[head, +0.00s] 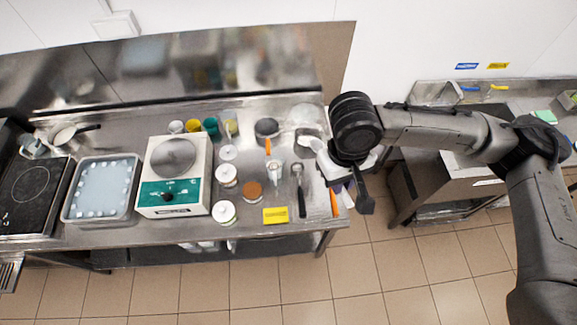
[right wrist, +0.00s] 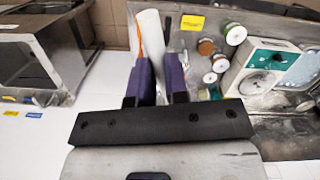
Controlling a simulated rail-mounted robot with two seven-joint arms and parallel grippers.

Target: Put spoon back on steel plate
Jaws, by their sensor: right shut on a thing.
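My right gripper (head: 352,192) is past the right end of the steel counter. In the right wrist view its two purple-padded fingers (right wrist: 159,82) are shut on a long white thing (right wrist: 151,35); I cannot tell whether this is the spoon. An orange strip (right wrist: 138,35) shows beside it, and an orange-handled tool (head: 334,203) shows near the gripper in the head view. A dark-handled, spoon-like utensil (head: 300,190) lies on the counter. A round steel plate (head: 174,156) tops the white and green device. My left gripper is not in view.
A tray (head: 101,188) is further left. A second steel bench (head: 455,188) stands right, across a tiled floor gap.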

